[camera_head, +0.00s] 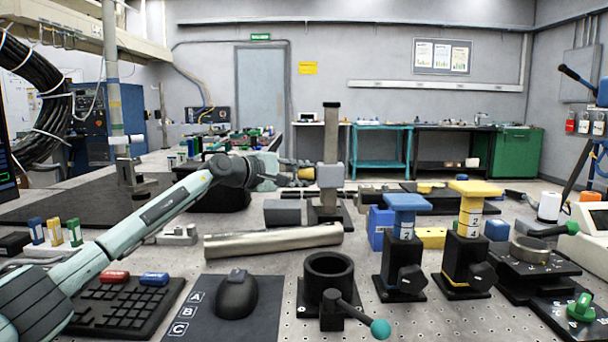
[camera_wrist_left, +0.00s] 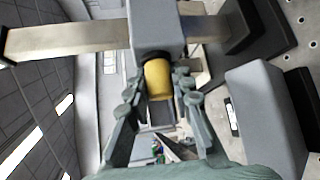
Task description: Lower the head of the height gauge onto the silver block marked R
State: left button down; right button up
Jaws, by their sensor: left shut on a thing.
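The height gauge stands upright at the middle of the table, with a tall column (camera_head: 331,125), a dark base (camera_head: 343,219) and a grey head (camera_head: 330,177) partway up. The head also shows in the left wrist view (camera_wrist_left: 158,28). A yellow knob (camera_head: 306,174) sticks out of the head's left side. My left gripper (camera_head: 299,174) is shut on this yellow knob (camera_wrist_left: 158,80), with one finger on each side. A grey block (camera_head: 282,213) sits left of the gauge base, lower than the head; in the left wrist view (camera_wrist_left: 262,115) its mark is unreadable. My right gripper is out of view.
A long metal cylinder (camera_head: 273,240) lies in front of the gauge. A black ring holder (camera_head: 328,278) and blue-topped (camera_head: 407,202) and yellow-topped (camera_head: 474,189) stands are nearer and to the right. A black keypad (camera_head: 124,304) is below my left arm.

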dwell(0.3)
pick_arm(q)
jog(key=c, duration=1.3)
grip_release()
jog(key=v, duration=1.2)
